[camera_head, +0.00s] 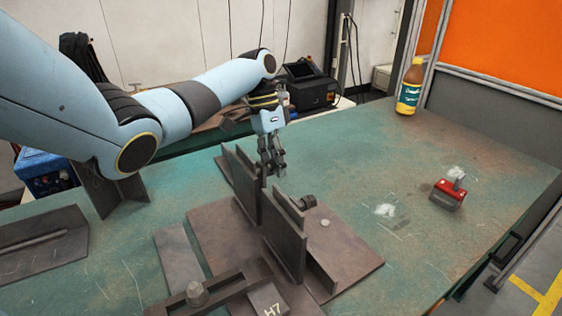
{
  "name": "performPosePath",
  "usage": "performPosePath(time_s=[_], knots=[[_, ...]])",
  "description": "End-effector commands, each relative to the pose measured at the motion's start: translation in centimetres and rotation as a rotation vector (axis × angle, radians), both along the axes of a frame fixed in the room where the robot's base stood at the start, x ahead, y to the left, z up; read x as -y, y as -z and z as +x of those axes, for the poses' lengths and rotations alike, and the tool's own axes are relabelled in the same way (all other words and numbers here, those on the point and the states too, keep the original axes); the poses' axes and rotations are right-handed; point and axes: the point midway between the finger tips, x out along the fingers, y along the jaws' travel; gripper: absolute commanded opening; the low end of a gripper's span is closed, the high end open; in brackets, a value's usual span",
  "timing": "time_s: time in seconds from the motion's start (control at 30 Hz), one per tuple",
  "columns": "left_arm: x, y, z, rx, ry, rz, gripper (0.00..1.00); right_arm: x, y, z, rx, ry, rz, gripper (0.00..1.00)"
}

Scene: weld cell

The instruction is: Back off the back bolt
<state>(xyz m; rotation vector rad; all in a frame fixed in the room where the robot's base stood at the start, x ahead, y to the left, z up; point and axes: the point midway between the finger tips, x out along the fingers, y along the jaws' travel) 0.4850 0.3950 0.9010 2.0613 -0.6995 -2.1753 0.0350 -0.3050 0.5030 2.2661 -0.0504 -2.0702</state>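My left gripper (272,170) points down just behind the upright steel plates (285,232) of the fixture. Its fingers are close together, and I cannot tell whether they hold anything. A dark round bolt-like piece (308,201) sticks out to the right of the upright plates, a little to the right of and nearer than the gripper, apart from it. A hex-headed bolt (196,293) stands on the clamp bar (222,290) at the front. Any bolt behind the plates under the gripper is hidden. My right gripper is out of view.
The fixture's base plate (350,262) lies on the green table (480,150). A red block-shaped tool (447,195) is at the right, a bottle (409,88) at the back right. Steel pieces (40,243) lie at the left. The table's right side is mostly clear.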

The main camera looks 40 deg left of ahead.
Motion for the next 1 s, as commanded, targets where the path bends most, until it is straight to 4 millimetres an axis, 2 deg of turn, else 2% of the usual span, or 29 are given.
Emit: performPosePath(time_s=[1.0], knots=[[0.1, -0.2, 0.0, 0.101, 0.001, 0.345, 0.15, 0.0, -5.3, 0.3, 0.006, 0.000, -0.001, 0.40]])
